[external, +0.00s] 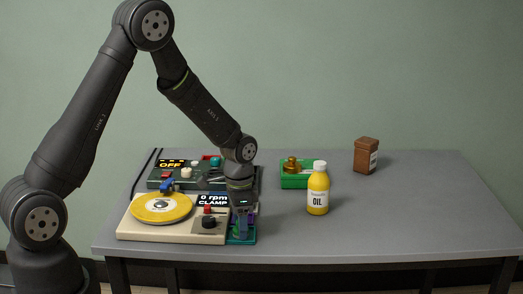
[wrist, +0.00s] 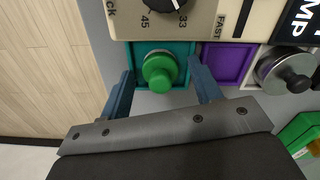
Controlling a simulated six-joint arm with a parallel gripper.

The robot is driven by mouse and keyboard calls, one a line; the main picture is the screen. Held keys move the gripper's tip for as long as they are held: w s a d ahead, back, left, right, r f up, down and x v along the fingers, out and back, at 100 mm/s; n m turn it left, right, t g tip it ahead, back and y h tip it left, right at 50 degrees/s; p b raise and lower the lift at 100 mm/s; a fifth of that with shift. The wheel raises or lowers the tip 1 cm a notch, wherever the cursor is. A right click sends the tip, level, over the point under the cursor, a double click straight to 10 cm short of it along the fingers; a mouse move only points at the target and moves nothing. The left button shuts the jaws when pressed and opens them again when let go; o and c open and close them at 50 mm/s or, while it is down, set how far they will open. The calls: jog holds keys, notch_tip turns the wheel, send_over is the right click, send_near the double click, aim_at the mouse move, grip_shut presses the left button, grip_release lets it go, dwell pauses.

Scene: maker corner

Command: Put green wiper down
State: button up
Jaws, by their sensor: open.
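The green wiper (wrist: 160,74) has a round green knob on top. It stands in a square teal tray (wrist: 188,48) at the front edge of the turntable unit, in the wrist view. My gripper (wrist: 166,78) is open, with one blue finger on each side of the wiper and a gap showing on both sides. In the external view my gripper (external: 241,222) points straight down over the teal tray (external: 247,239) at the unit's right front corner. The wiper is hard to make out there behind the fingers.
A purple tray (wrist: 229,62) sits right of the teal one, then a silver, dark-knobbed piece (wrist: 285,68). The cream turntable unit (external: 130,227) carries a yellow disc (external: 160,207). An oil bottle (external: 317,190) and a green box (external: 293,181) stand farther right. The table's right side is clear.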

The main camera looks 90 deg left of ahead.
notch_tip(320, 180, up, 12)
jog(key=shift+r, duration=0.15)
dwell(0.3)
jog(key=shift+f, duration=4.3)
jog(key=shift+f, duration=0.1)
